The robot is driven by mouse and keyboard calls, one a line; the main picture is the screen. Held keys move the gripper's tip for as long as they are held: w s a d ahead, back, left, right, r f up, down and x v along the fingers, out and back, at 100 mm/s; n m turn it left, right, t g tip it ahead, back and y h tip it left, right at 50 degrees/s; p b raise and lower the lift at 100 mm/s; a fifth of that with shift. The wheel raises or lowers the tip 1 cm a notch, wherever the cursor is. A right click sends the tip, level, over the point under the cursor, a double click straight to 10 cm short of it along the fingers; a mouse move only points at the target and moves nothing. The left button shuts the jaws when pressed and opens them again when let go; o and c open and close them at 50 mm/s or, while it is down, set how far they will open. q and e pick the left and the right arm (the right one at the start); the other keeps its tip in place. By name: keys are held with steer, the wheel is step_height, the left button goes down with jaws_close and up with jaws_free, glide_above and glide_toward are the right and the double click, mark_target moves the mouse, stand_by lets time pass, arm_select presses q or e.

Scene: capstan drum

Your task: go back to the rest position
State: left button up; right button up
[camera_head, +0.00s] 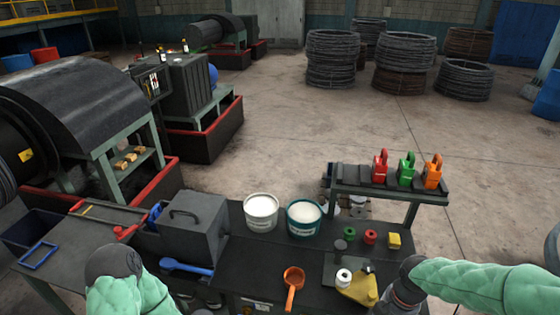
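My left arm, in a green padded sleeve, comes in at the bottom left with a dark round joint in front of the side table. My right arm, in a green sleeve, comes in from the right, and its dark joint is beside the right end of the black workbench (240,270). The fingers of both grippers are out of the picture, so I cannot see whether they are open or hold anything.
On the bench stand a grey toolbox (188,228), a white tub (261,212), a teal tub (304,217), an orange ladle (292,287) and a yellow tool (358,291). A raised shelf (390,192) carries red (381,168), green (407,169) and orange (433,172) padlocks. A drum machine (75,100) stands left. Open floor lies beyond.

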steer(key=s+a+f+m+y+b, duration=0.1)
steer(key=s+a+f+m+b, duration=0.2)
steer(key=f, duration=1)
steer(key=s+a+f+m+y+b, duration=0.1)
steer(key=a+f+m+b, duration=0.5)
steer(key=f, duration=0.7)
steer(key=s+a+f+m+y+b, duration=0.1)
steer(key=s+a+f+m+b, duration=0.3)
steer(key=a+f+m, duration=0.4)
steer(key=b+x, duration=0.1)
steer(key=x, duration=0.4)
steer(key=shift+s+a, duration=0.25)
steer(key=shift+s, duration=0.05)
